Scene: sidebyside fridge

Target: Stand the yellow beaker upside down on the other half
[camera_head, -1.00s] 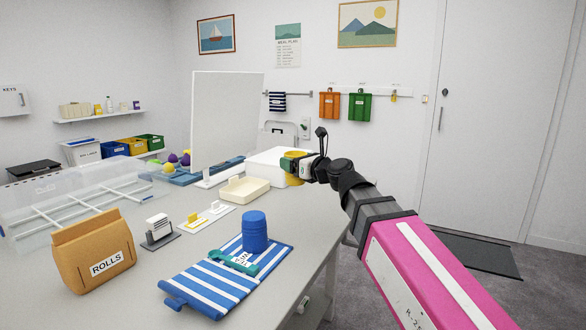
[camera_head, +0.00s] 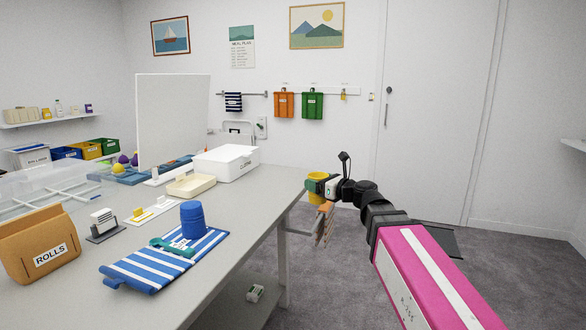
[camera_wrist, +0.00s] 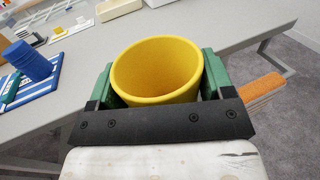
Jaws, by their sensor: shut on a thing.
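My gripper (camera_head: 325,186) is shut on the yellow beaker (camera_head: 317,194), off the table's right edge. In the wrist view the beaker (camera_wrist: 157,70) sits between the green fingers, its open mouth towards the camera and its inside looking empty. A blue ribbed beaker (camera_head: 192,222) stands on a blue and white striped mat (camera_head: 150,270) near the table's front; I cannot tell which way up it is. A teal item (camera_head: 172,249) lies across the mat beside it, partly covering a label. The blue beaker also shows in the wrist view (camera_wrist: 30,62).
On the grey table (camera_head: 225,262) are a ROLLS bag (camera_head: 35,245), a card holder (camera_head: 104,225), a cream tray (camera_head: 191,186), a white box (camera_head: 228,163) and an upright white panel (camera_head: 173,118). An orange-tan thing (camera_head: 324,225) is below my gripper. The table's right front is clear.

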